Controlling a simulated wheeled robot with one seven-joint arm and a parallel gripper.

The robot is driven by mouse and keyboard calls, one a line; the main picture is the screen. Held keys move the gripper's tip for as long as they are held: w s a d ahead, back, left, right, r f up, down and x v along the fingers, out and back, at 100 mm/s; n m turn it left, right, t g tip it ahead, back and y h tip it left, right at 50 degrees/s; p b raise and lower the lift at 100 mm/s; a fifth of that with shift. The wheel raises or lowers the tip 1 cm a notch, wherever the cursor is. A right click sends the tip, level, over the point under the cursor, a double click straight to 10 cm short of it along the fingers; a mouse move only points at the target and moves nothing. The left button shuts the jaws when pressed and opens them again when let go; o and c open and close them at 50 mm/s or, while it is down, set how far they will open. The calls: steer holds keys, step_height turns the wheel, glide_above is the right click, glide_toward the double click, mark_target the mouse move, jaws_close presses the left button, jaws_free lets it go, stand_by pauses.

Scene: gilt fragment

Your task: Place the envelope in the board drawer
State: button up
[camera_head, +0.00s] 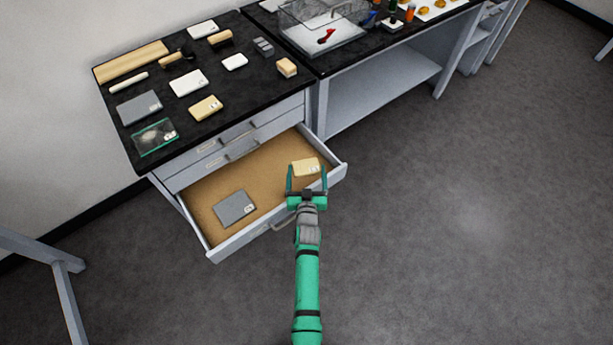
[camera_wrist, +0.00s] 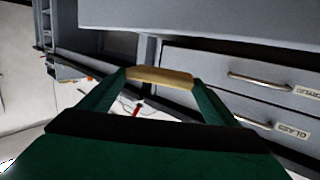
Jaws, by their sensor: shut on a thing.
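My gripper (camera_head: 306,178) is shut on a flat tan envelope (camera_head: 305,167) with a small pale label. In the head view the envelope appears over the right part of the open drawer (camera_head: 270,194); its height above the drawer floor is hard to tell. In the wrist view the envelope (camera_wrist: 160,76) spans between the two green fingertips (camera_wrist: 160,84). The drawer has a brown floor, and a grey flat packet (camera_head: 234,208) lies in its left front part.
The black worktop (camera_head: 165,93) bears several flat packets, including a tan one (camera_head: 206,108), a grey one (camera_head: 140,107) and a green-edged clear bag (camera_head: 155,137). Shut drawers (camera_head: 235,140) sit above the open one. A second bench (camera_head: 385,75) stands right. The floor in front is clear.

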mark_target(305, 174)
steer(key=shift+w+a+f, duration=0.2)
steer(key=shift+w+f, duration=0.65)
steer(key=shift+f, duration=0.05)
steer(key=shift+s+a+f, duration=0.15)
steer(key=shift+f, duration=0.45)
steer(key=shift+s+d+f, duration=0.1)
steer(key=shift+d+f, duration=0.25)
steer(key=shift+f, duration=0.45)
steer(key=shift+a, duration=0.1)
steer(key=shift+f, duration=0.65)
steer(key=o, duration=1)
steer(key=shift+o, duration=0.2)
steer(key=shift+f, duration=0.1)
steer(key=shift+s, duration=0.1)
